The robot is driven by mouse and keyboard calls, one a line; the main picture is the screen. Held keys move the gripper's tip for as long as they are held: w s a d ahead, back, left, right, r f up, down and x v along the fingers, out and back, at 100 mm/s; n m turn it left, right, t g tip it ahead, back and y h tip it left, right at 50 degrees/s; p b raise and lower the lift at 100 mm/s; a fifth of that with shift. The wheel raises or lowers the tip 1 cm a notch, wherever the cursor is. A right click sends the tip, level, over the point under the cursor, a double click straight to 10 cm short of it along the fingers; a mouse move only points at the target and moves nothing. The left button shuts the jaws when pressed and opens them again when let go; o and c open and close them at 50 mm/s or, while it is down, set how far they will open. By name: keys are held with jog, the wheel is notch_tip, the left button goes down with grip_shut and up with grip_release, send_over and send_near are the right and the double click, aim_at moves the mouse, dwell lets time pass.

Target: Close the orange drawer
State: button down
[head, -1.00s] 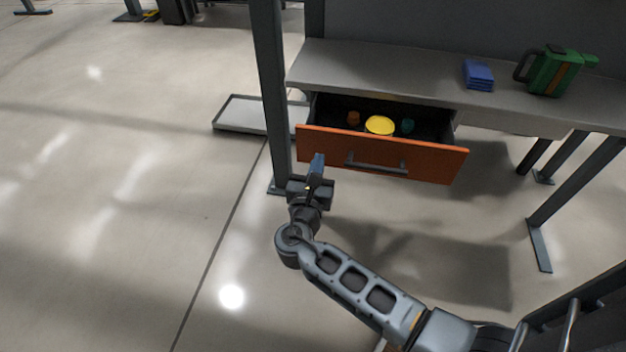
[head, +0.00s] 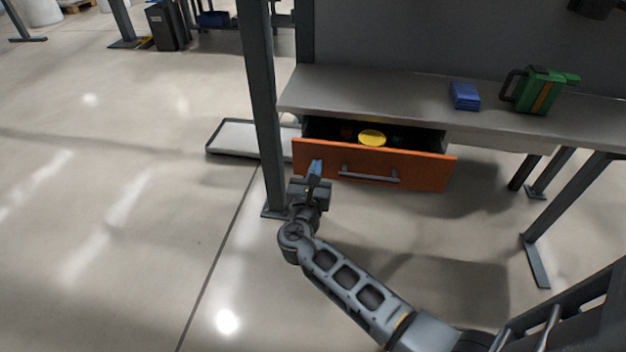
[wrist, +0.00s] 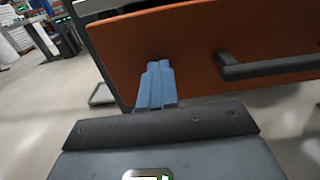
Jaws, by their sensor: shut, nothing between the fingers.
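The orange drawer (head: 420,170) hangs under the grey workbench and stands partly open. Its dark handle (head: 368,175) runs across the middle of the front. A yellow round thing (head: 372,138) shows inside, with darker small things half hidden beside it. My gripper (head: 316,166) is shut and empty, at the left part of the drawer front. In the wrist view the blue fingertips (wrist: 158,72) overlap the orange front, left of the handle (wrist: 270,68). I cannot tell whether they touch it.
The bench top (head: 370,90) bears a blue stack (head: 464,96) and a green can (head: 540,90). A grey post (head: 262,110) stands just left of my gripper. A shallow tray (head: 232,137) lies behind the post. The floor at left is clear.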

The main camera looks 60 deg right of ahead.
jog(key=b+x, duration=0.2)
jog(key=x, duration=0.9)
jog(key=shift+d, duration=0.2)
jog(key=shift+d+r, duration=0.15)
jog(key=shift+d, duration=0.1)
